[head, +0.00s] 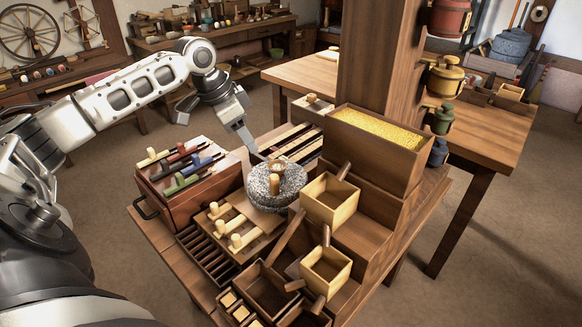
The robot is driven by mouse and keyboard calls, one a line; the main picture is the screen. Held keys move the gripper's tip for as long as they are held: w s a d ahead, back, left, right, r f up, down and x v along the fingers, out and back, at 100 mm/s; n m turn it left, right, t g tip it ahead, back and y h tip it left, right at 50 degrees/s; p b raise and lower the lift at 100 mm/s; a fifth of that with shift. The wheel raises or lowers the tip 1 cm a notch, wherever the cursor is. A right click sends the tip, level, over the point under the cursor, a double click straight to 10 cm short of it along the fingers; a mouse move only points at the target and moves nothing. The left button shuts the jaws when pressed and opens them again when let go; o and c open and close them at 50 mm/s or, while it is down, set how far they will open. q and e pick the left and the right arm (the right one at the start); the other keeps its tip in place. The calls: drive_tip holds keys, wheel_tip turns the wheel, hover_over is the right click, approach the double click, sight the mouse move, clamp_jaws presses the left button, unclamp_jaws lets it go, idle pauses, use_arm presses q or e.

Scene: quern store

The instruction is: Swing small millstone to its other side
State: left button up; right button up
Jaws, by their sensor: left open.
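The small millstone (283,190) is a speckled grey round stone on a wooden base in the middle of the crowded bench. A short upright wooden handle (274,184) stands on its near side, and a pale ringed opening (277,167) shows at its top. My left gripper (258,157) reaches down from the upper left, its tips just beyond the stone's back left edge. It is open; whether it touches the stone I cannot tell. My right gripper is not in view.
A red-brown box with coloured-handled tools (185,190) stands left of the stone. A wooden scoop box (329,200) is close on its right, below a grain-filled bin (375,130). A thick post (372,60) rises behind. Wooden pegs (228,226) stand in front.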

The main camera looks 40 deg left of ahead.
sight(272, 177)
use_arm(q)
drive_tip(key=b+x, duration=0.1)
drive_tip(key=x, duration=1.4)
drive_tip(key=shift+d+f, duration=0.1)
drive_tip(key=shift+f, duration=0.2)
clamp_jaws()
